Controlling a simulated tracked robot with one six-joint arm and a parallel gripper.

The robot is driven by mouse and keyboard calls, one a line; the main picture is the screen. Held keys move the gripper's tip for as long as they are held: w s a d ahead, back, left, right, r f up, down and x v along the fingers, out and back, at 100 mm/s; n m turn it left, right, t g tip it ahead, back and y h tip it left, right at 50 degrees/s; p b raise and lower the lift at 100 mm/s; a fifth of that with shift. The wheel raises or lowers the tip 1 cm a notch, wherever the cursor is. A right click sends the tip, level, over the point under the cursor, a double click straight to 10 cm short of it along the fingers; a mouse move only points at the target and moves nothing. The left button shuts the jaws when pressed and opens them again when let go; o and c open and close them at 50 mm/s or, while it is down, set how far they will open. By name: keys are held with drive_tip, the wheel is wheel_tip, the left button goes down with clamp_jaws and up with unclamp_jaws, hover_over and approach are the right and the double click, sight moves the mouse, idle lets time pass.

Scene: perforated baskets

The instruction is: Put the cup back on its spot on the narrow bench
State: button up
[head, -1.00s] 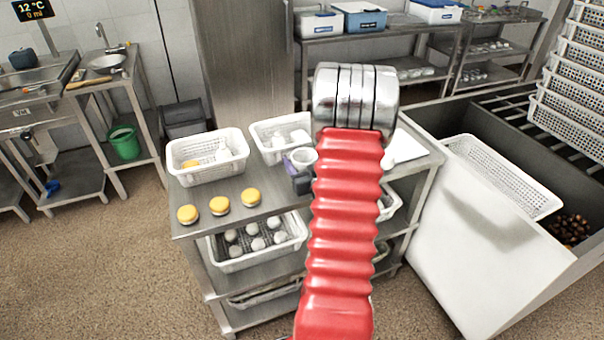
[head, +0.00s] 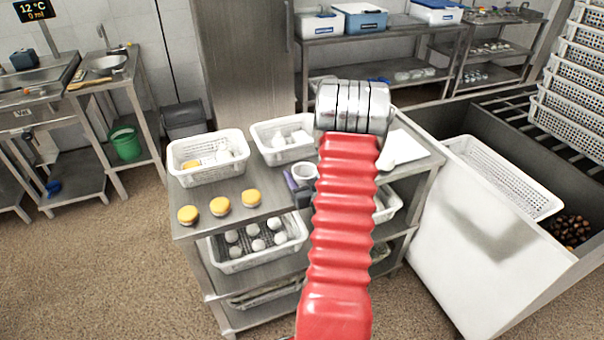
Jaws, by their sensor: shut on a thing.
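The white cup (head: 306,173) is over the top of the steel bench (head: 268,186) in the middle, just left of my red arm, with its round open rim facing up. My gripper (head: 298,188) is shut on the cup; its dark and purple parts show at the cup's left and near side. The rest of my gripper is hidden behind my arm. I cannot tell whether the cup touches the bench top. No marked spot for it is visible.
Three yellow-topped jars (head: 220,206) stand left of the cup. Two white perforated baskets (head: 207,175) stand along the bench's back. A white sheet (head: 408,150) lies at its right end. A deep steel bin (head: 470,230) stands to the right.

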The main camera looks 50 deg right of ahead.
drive_tip(key=shift+s+f, duration=0.1)
drive_tip(key=shift+f, duration=0.3)
drive_tip(key=o, duration=0.9)
drive_tip(key=shift+a+f, duration=0.1)
drive_tip(key=shift+f, duration=0.1)
drive_tip(key=shift+o, duration=0.6)
drive_tip(key=shift+a+f, duration=0.1)
drive_tip(key=shift+a, duration=0.1)
drive_tip(key=shift+r, duration=0.35)
drive_tip(key=v, duration=1.1)
drive_tip(key=shift+s+r, duration=0.35)
drive_tip(key=shift+s, duration=0.05)
